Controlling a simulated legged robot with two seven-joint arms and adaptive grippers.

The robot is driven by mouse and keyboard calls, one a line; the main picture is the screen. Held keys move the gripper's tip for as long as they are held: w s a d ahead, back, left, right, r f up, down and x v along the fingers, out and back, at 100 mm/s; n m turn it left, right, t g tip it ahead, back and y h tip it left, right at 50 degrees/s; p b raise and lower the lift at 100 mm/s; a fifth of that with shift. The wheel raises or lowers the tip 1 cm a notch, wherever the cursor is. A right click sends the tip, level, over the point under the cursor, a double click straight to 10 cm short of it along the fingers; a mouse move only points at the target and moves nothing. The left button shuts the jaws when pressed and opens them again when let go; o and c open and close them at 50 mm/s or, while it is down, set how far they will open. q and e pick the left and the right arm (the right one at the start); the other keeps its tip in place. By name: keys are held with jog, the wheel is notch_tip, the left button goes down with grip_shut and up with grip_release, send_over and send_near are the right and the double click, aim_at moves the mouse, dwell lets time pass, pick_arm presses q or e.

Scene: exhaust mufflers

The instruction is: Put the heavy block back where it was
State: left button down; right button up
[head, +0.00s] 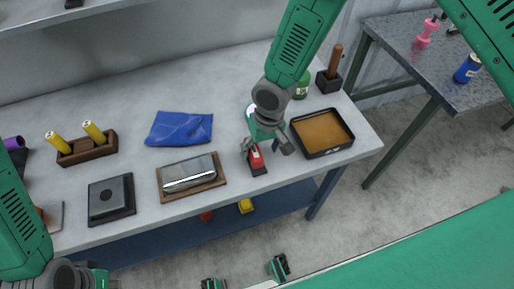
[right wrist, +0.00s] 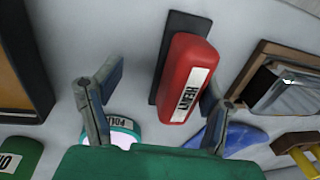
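In the head view the red block (head: 256,157) is near the table's front edge, right of centre. My right gripper (head: 267,149) is above it and partly hides it. In the right wrist view its fingers (right wrist: 152,98) are spread, with clear space between the left finger and the block.
A black-rimmed tray (head: 345,147) stands close on the right. A metal piece on a wooden board (head: 163,196) lies to the left, with a blue cloth (head: 178,128) behind it. A dark square block (head: 111,199) and yellow-handled tools in a wooden holder (head: 87,149) are farther left.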

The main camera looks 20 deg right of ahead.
aim_at(252, 148)
jog(key=shift+r, duration=0.1)
jog(key=shift+w+a+r, duration=0.1)
jog(key=shift+r, duration=0.25)
jog(key=r, duration=0.3)
jog(key=a+r, duration=0.1)
jog(key=r, duration=0.3)
jog(key=shift+a, duration=0.15)
notch_tip(252, 148, up, 4)
jog(key=d, duration=0.3)
jog(key=s+d+f, duration=0.2)
jog(key=s+f, duration=1)
jog(key=s+d+f+h, duration=0.2)
jog(key=s+d+f, duration=0.3)
jog(key=s+d, duration=0.55)
pick_arm(q)
notch_tip(252, 148, down, 13)
jog(key=a+b, duration=0.1)
jog(key=b, duration=1.2)
jog(key=shift+a+f, duration=0.2)
pick_arm(e)
notch_tip(252, 148, down, 12)
jog(key=shift+w+a+t, duration=0.25)
jog(key=shift+a+t, duration=0.05)
jog(key=shift+a, duration=0.05)
